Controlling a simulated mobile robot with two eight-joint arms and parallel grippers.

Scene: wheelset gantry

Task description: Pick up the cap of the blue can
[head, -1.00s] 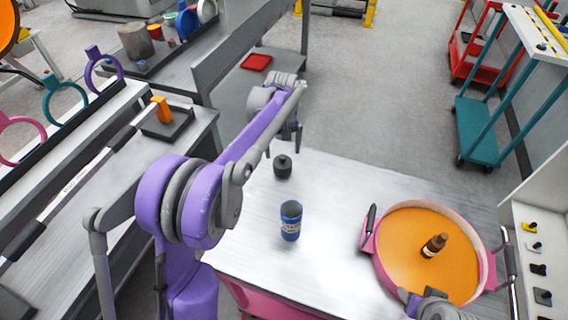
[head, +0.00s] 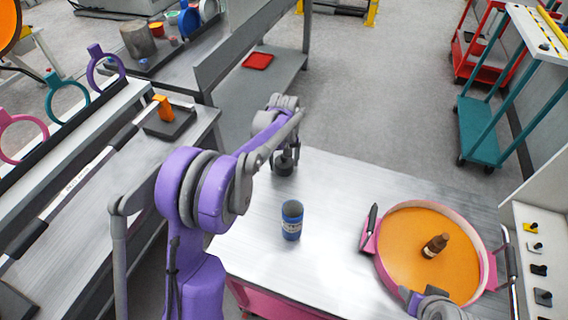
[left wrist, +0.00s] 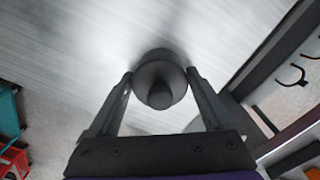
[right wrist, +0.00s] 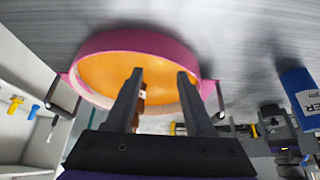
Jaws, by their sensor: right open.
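The blue can (head: 291,224) stands upright on the metal table, with a dark top. A dark grey cap with a round knob (left wrist: 160,84) sits on the table further back; in the head view it shows under my left gripper (head: 286,160). In the left wrist view my left gripper (left wrist: 159,77) is open, its fingers on either side of the cap, with little or no gap. My right gripper (right wrist: 160,72) is open and empty at the near side of the pink pan. The blue can also shows at the right edge of the right wrist view (right wrist: 302,92).
A pink pan with an orange inside (head: 400,265) stands on the table's right, holding a small brown bottle (head: 435,246). A wall panel with knobs (head: 535,245) is at the right. The table between can and pan is clear.

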